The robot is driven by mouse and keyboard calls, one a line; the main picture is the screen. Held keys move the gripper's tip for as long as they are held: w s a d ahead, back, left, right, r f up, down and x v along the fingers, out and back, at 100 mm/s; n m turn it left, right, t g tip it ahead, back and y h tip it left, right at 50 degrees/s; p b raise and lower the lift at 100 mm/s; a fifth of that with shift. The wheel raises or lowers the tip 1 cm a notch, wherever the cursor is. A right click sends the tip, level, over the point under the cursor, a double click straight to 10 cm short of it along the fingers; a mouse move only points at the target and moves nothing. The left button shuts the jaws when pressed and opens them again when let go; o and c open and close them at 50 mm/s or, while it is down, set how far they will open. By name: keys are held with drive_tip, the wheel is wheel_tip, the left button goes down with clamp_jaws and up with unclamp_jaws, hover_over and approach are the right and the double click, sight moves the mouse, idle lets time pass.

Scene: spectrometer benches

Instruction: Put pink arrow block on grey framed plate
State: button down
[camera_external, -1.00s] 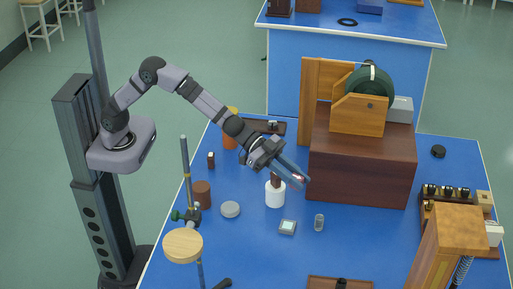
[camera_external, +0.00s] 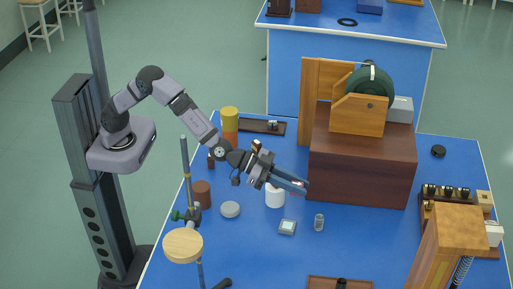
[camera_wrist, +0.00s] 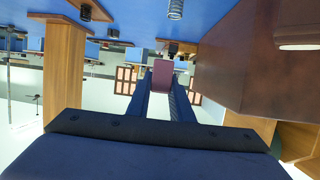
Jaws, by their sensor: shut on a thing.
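My gripper (camera_external: 303,188) hangs above the blue bench, left of the large brown box. Its two long blue fingers are shut on a mauve-pink block (camera_wrist: 163,76), which shows between the fingertips in the wrist view. In the external view the block is mostly hidden by the fingers, and its arrow shape cannot be made out. The block is apart from the plate.
A white cylinder (camera_external: 275,198) stands just below and left of my fingers. A small ribbed metal cylinder (camera_external: 319,222) stands right of the plate. A grey disc (camera_external: 230,209) lies to the left. The brown box (camera_external: 362,165) rises to the right. Bench in front of the plate is clear.

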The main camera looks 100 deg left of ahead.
sight(292, 194)
drive_tip(key=shift+s+d+f+n+y, duration=0.3)
drive_tip(key=shift+s+f, duration=0.15)
drive_tip(key=shift+f, duration=0.3)
drive_tip(key=shift+s+d+f+n+y, duration=0.25)
drive_tip(key=shift+s+f, duration=0.2)
drive_tip(key=shift+f, duration=5.2)
drive_tip(key=shift+f, duration=0.2)
drive_tip(key=c, duration=1.6)
unclamp_jaws()
drive_tip(key=shift+o, duration=0.2)
drive_tip(key=shift+r, duration=0.1)
